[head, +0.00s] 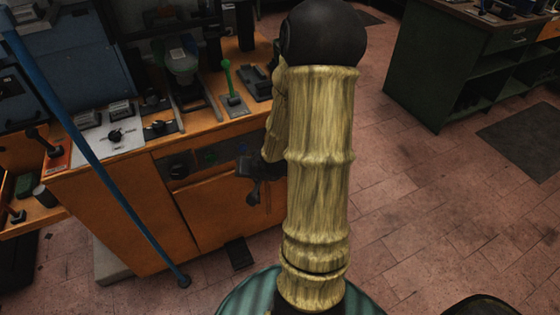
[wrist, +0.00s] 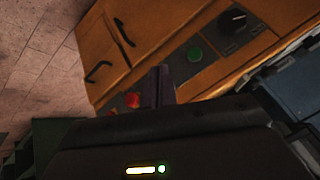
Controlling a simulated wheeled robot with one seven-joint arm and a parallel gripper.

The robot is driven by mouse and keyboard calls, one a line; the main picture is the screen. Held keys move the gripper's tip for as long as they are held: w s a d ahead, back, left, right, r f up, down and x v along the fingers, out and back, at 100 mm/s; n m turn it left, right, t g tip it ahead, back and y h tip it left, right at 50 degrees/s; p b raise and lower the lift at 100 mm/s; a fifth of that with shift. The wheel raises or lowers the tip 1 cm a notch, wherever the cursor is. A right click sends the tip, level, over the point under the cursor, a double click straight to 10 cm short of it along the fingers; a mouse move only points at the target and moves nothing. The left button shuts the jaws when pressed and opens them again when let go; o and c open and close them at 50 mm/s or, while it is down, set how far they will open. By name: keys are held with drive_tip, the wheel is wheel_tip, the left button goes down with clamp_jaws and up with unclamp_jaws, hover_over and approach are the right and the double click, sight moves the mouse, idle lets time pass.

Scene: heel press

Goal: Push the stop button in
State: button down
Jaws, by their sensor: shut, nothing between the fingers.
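The red stop button (wrist: 132,100) is in the wrist view, on the dark panel strip in the orange cabinet's front. Part of it is hidden behind my gripper's dark body, and I cannot make it out in the head view. A green button (wrist: 195,54) and a black knob (wrist: 233,20) sit on the same strip. My gripper (wrist: 160,84) is shut and empty, its fingers showing just to the right of the red button. In the head view my gripper (head: 254,194) hangs before the cabinet front. I cannot tell whether it touches the panel.
The orange cabinet (head: 230,208) carries levers and switch plates on top, including a green lever (head: 227,78). A blue pole (head: 100,165) slants across the left. A dark pedal (head: 240,253) is low at the cabinet's foot.

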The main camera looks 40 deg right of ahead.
drive_tip(key=d+f+m+t+b, duration=0.45)
drive_tip(key=d+f+b, duration=0.25)
drive_tip(key=f, duration=0.2)
drive_tip(key=s+d+f+m+t+h+b, duration=0.1)
drive_tip(key=s+d+m+t+h+b, duration=0.2)
drive_tip(key=d+m+b, duration=0.4)
drive_tip(key=shift+d+f+m+t+h, duration=0.35)
drive_tip(key=shift+d+m+t+h, duration=0.25)
drive_tip(key=shift+d+m+t, duration=0.5)
drive_tip(key=shift+t, duration=0.25)
drive_tip(key=b+x, duration=0.3)
drive_tip(key=x, duration=1.1)
drive_tip(key=shift+f+n, duration=0.15)
drive_tip(key=shift+n, duration=0.1)
